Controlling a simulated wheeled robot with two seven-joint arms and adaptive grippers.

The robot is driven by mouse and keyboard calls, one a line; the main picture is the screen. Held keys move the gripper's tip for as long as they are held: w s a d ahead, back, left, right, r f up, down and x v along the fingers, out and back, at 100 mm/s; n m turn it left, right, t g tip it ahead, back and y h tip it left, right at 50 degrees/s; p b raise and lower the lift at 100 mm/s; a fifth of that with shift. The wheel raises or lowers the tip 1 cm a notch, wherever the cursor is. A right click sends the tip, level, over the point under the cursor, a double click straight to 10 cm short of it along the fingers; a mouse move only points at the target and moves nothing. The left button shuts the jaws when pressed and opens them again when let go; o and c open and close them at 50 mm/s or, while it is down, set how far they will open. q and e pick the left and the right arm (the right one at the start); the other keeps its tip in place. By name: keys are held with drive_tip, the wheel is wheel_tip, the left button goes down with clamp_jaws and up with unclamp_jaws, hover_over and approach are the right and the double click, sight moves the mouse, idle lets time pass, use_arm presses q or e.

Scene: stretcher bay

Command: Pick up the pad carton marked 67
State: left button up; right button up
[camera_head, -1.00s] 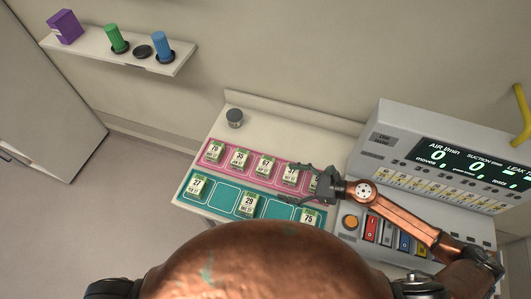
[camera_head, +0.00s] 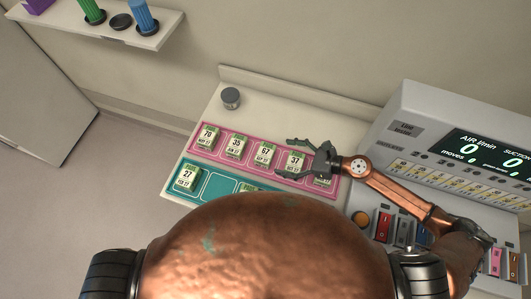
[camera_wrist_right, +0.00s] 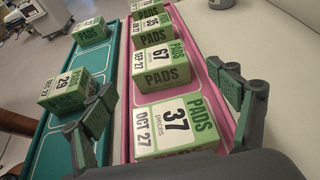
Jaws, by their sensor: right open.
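The pad carton marked 67 (camera_head: 264,153) is a small green and white box on the pink tray (camera_head: 222,157), third from the left. In the right wrist view the carton 67 (camera_wrist_right: 160,66) stands just beyond the carton marked 37 (camera_wrist_right: 175,125). My right gripper (camera_head: 287,159) is open and empty over the pink tray near carton 37, to the right of carton 67. In the right wrist view its two fingers (camera_wrist_right: 168,108) stand apart on either side of carton 37. My left gripper is not in view.
Cartons 70 (camera_head: 207,137) and 35 (camera_head: 235,145) are also on the pink tray. A teal tray (camera_head: 217,187) in front holds carton 27 (camera_head: 187,178); my body hides part of it. A grey jar (camera_head: 231,98) stands behind. A control console (camera_head: 410,135) is at right.

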sight(267, 153)
drive_tip(key=shift+w+a+p, duration=0.25)
drive_tip(key=shift+a+p, duration=0.05)
drive_tip(key=shift+a, duration=0.6)
drive_tip(key=p+x, duration=0.1)
drive_tip(key=x, duration=0.3)
drive_tip(key=shift+w+a, duration=0.15)
drive_tip(key=shift+a, duration=0.25)
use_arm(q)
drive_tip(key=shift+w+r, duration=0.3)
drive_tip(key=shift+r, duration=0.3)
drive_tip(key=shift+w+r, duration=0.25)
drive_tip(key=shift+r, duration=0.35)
use_arm(e)
drive_tip(key=shift+c, duration=0.5)
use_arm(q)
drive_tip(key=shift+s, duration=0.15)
use_arm(e)
drive_tip(key=c, duration=1.3)
